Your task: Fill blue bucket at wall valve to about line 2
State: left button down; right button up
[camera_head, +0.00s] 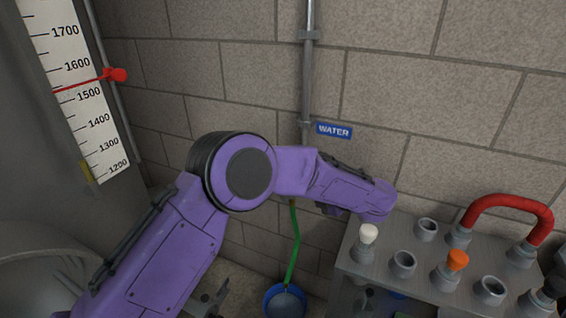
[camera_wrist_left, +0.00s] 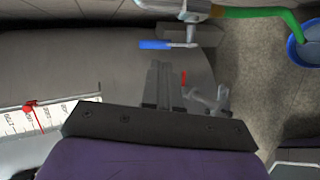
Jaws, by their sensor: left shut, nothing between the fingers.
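The blue bucket (camera_head: 268,302) stands on the floor by the wall at the bottom of the head view; its rim also shows at the right edge of the wrist view (camera_wrist_left: 292,48). A green hose (camera_head: 296,245) hangs down into it. The inside looks grey; I cannot read a level or lines. In the wrist view, the metal valve (camera_wrist_left: 194,10) has a blue lever (camera_wrist_left: 158,45) and the green hose leaves it. My left gripper (camera_wrist_left: 160,68) is shut and empty, its tips just short of the lever in the picture; contact is unclear. My arm hides the valve in the head view.
A blue WATER sign (camera_head: 334,130) hangs beside a wall pipe (camera_head: 309,75). A grey rack (camera_head: 420,268) with stoppers and a red hose (camera_head: 510,203) stands at right. A tank with a scale (camera_head: 80,85) and red marker (camera_head: 118,75) is at left.

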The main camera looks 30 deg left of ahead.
pick_arm(q)
jog(key=d+r+n+g+h, duration=0.1)
jog(key=d+r+n, duration=0.2)
jog(key=r, duration=0.3)
jog(key=p+x, duration=0.2)
jog(key=x, duration=1.1)
jog(key=shift+s+a+f+g+h+p, duration=0.2)
jog(key=shift+s+f+g+h+p, duration=0.1)
jog(key=shift+f, duration=0.25)
pick_arm(e)
notch_tip(320, 180, up, 3)
jog(key=shift+r, duration=0.2)
pick_arm(q)
jog(key=shift+a+h, duration=0.3)
jog(key=shift+h, duration=0.2)
jog(key=a+f+n+h+b, duration=0.1)
jog(key=a+f+h, duration=0.2)
jog(key=a+h, duration=0.2)
jog(key=h, duration=0.3)
jog(key=shift+s+f+h, duration=0.25)
jog(key=shift+f+h, duration=0.05)
jog(key=shift+h, duration=0.1)
pick_arm(e)
jog(key=shift+f, duration=0.6)
pick_arm(q)
jog(key=shift+a+f, duration=0.15)
jog(key=shift+a, duration=0.1)
pick_arm(e)
jog(key=shift+f, duration=0.1)
